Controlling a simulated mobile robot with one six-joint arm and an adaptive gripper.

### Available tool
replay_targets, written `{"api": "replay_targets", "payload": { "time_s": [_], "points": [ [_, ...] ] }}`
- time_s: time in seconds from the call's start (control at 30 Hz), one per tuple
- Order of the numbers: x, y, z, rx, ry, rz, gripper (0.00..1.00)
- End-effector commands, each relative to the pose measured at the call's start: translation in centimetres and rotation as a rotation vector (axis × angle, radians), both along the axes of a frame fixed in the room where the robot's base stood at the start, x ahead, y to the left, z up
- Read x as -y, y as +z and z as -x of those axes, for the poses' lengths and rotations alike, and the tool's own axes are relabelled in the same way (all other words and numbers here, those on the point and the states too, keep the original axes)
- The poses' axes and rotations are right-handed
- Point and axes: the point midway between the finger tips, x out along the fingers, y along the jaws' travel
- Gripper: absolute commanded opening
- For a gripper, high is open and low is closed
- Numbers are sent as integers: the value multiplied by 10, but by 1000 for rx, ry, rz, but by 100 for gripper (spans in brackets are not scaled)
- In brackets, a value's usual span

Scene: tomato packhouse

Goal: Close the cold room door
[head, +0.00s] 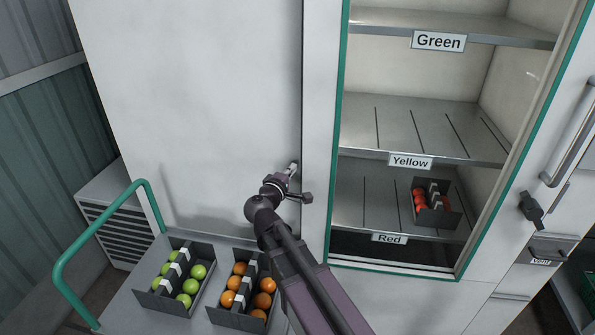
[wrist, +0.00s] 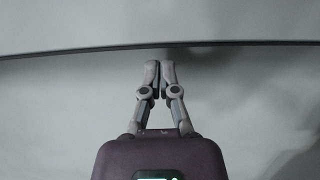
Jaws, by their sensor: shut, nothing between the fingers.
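The cold room stands open in the head view, its green-edged opening (head: 337,130) showing the shelves inside. A large white panel (head: 200,100), which looks like the door, covers the area left of the opening and ends in a dark vertical edge. My gripper (head: 293,168) is at that edge, low on the panel. In the wrist view my gripper (wrist: 159,66) has its fingers together and empty, with the tips close to the dark edge line (wrist: 230,43). I cannot tell whether they touch it. A bar handle (head: 570,135) shows on the white front at the right.
Shelves are labelled Green (head: 438,41), Yellow (head: 410,161) and Red (head: 389,238). A crate of red tomatoes (head: 447,218) sits on the Red shelf. A cart with a green rail (head: 100,232) holds a green-tomato crate (head: 150,299) and an orange-tomato crate (head: 228,318) below my gripper.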

Motion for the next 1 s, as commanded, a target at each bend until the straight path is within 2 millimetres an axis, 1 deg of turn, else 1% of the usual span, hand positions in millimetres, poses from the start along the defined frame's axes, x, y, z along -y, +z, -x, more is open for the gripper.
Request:
{"api": "replay_targets", "payload": {
  "time_s": [0.03,0.13,0.2,0.3,0.6,0.8,1.0],
  "points": [
    [-8,0,-3,0,2,1,0],
    [-22,0,-6,0,3,2,0],
    [-26,0,8,0,3,2,0],
    [-33,0,24,0,4,2,0],
    [-53,0,61,0,1,1,0],
    [-61,0,77,0,0,1,0],
    [-65,0,83,0,-1,1,0]
  ]
}}
